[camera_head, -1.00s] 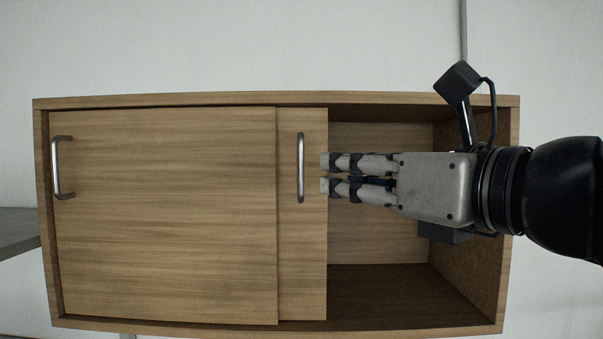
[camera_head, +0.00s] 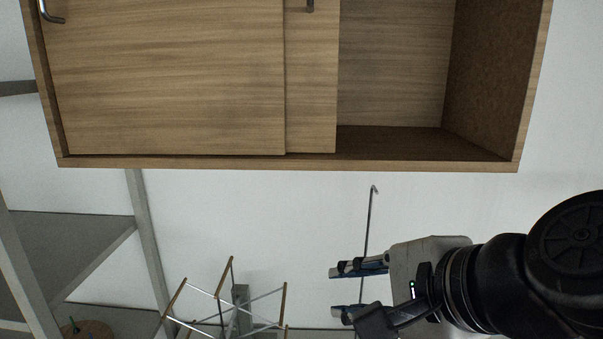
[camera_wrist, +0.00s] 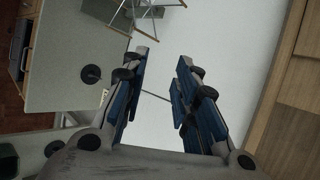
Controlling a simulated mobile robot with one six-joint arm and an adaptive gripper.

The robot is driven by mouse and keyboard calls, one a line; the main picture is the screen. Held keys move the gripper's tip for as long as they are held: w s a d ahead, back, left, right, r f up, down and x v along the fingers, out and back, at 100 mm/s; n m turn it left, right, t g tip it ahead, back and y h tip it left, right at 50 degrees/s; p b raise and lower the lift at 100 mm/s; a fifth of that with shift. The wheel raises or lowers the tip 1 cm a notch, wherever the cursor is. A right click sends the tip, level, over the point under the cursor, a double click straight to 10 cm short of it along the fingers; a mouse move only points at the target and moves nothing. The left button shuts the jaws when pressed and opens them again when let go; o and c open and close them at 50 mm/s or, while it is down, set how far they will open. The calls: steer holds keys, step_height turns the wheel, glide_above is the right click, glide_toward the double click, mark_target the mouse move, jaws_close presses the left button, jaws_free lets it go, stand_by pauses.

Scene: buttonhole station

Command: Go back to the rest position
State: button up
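My gripper (camera_head: 345,289) is below the cabinet's bottom edge at the lower right of the head view, with its fingers pointing left. In the wrist view, my gripper (camera_wrist: 160,65) shows its two fingers apart with nothing between them. The wooden wall cabinet (camera_head: 250,163) spans the top of the head view. Its sliding doors (camera_head: 170,80) cover the left and middle, and its right part is open and looks empty. My gripper is clear of the cabinet and touches nothing that I can see.
A thin metal rod with a hook (camera_head: 369,225) stands behind my gripper. A wooden and metal rack (camera_head: 235,305) is at the bottom centre. Grey shelves (camera_head: 75,240) stand at the left. White wall lies between the cabinet and my gripper.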

steer(key=s+d+f+n+g+h+b, duration=0.1)
steer(key=s+d+f+n+b, duration=0.1)
steer(key=f, duration=0.8)
steer(key=s+d+f+n+g+h+b, duration=0.1)
steer(key=s+f+n+b, duration=0.3)
steer(key=f+n, duration=0.4)
steer(key=s+d+f+n+g+h+b, duration=0.2)
steer(key=s+d+f+n+h+b, duration=0.1)
steer(key=f, duration=0.9)
steer(key=s+d+n+b, duration=0.1)
steer(key=n+b, duration=0.1)
steer(key=shift+f+b, duration=0.35)
steer(key=shift+f, duration=0.05)
steer(key=shift+s+d, duration=0.15)
steer(key=shift+d, duration=0.1)
